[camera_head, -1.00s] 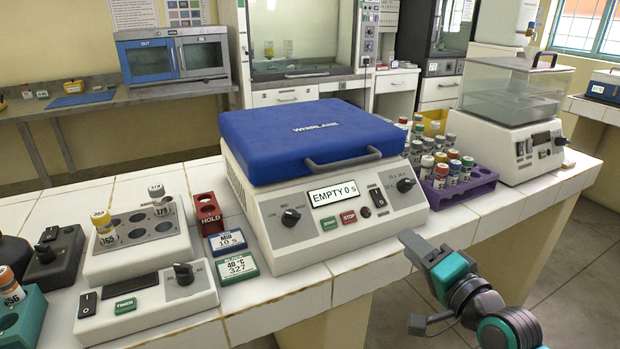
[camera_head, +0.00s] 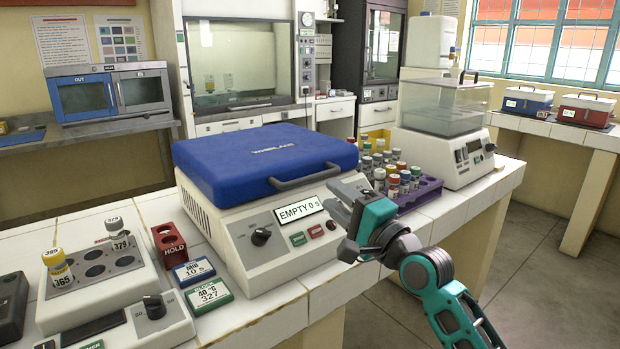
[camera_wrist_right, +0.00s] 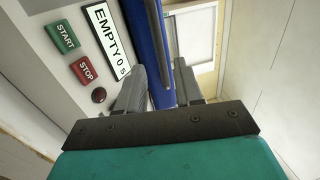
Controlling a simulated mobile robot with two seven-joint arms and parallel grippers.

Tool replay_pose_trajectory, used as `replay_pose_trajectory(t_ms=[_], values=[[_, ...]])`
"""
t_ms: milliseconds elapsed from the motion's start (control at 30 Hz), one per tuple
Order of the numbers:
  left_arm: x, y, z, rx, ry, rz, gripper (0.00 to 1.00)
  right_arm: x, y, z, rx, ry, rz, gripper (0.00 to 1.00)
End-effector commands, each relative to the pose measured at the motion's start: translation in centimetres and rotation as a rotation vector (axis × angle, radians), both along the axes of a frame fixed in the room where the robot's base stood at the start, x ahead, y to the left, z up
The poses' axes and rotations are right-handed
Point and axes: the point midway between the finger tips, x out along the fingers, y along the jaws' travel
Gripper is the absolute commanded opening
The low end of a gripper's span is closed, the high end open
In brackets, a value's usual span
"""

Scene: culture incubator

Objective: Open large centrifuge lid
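The large centrifuge (camera_head: 262,245) is a white box on the tiled bench with a display reading "EMPTY 0 s". Its blue lid (camera_head: 255,155) lies flat and shut on top, with a grey handle (camera_head: 305,178) along the front edge. My right gripper (camera_head: 343,193) is at the centrifuge's front right corner, near the handle's right end. In the right wrist view my right gripper (camera_wrist_right: 160,80) has its fingers apart, with the blue lid edge (camera_wrist_right: 148,45) seen beyond and between them. Contact cannot be told. My left gripper is not in view.
A purple rack (camera_head: 418,193) of capped tubes stands right of the centrifuge. A clear-lidded water bath (camera_head: 440,150) is further right. A red holder (camera_head: 172,246), small label blocks and a tube-block device (camera_head: 100,290) stand on the left.

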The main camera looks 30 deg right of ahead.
Motion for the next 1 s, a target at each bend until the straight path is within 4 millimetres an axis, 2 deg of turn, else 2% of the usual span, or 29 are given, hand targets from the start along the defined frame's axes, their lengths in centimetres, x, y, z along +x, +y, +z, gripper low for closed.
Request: replay_pose_trajectory(t_ms=[300, 500, 900, 1000], values=[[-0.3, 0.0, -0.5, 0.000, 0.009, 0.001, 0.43, 5.1, 0.4, 1.0, 0.000, -0.001, 0.000, 0.35], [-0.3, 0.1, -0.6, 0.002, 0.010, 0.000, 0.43, 7.2, 0.6, 1.3, 0.000, -0.001, 0.000, 0.35], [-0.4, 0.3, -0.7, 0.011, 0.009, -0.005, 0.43, 7.9, 0.6, 1.5, -0.001, 0.001, 0.000, 0.35], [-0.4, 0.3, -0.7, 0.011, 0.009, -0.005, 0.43, 7.8, 0.6, 1.5, -0.001, 0.001, 0.000, 0.28]])
